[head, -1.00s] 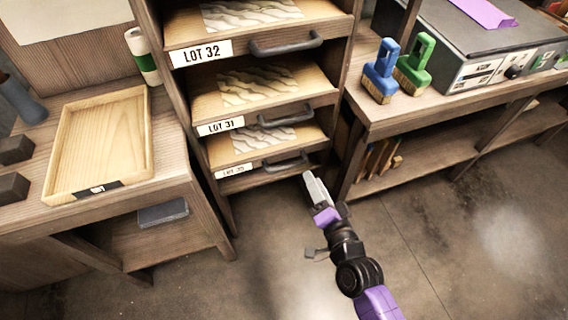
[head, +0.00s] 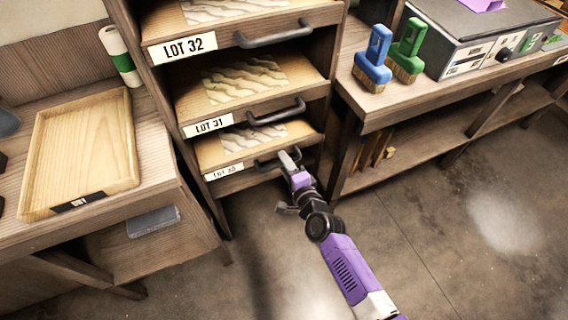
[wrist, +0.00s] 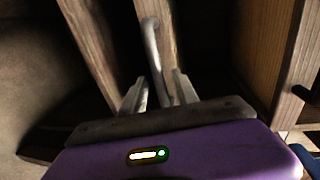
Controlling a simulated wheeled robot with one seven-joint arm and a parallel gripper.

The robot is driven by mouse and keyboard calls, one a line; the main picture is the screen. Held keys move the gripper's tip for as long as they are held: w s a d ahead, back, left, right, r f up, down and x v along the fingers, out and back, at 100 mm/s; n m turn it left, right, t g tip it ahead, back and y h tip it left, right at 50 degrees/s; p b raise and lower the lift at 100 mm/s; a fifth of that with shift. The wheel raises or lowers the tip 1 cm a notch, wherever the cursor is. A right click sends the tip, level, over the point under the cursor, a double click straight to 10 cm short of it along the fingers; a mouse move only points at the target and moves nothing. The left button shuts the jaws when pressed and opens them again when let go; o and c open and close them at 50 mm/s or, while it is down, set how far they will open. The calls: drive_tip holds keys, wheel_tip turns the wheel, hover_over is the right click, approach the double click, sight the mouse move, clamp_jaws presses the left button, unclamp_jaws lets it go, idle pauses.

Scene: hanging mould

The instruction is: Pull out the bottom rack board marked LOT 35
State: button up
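The bottom rack board (head: 212,154) is the lowest of the boards in view in the wooden rack. Its small label (head: 224,172) seems to read LOT 35, but the last digit is blurred.
The LOT 31 board (head: 248,87) and LOT 32 board (head: 225,25) sit above with their own handles. A bench with an empty wooden tray (head: 85,150) stands left. A bench with blue (head: 372,62) and green brushes (head: 405,55) stands right. The floor in front is clear.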

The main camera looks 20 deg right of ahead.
drive_tip(key=shift+w, duration=0.4)
clamp_jaws()
drive_tip(key=shift+f, duration=0.1)
idle(1.1)
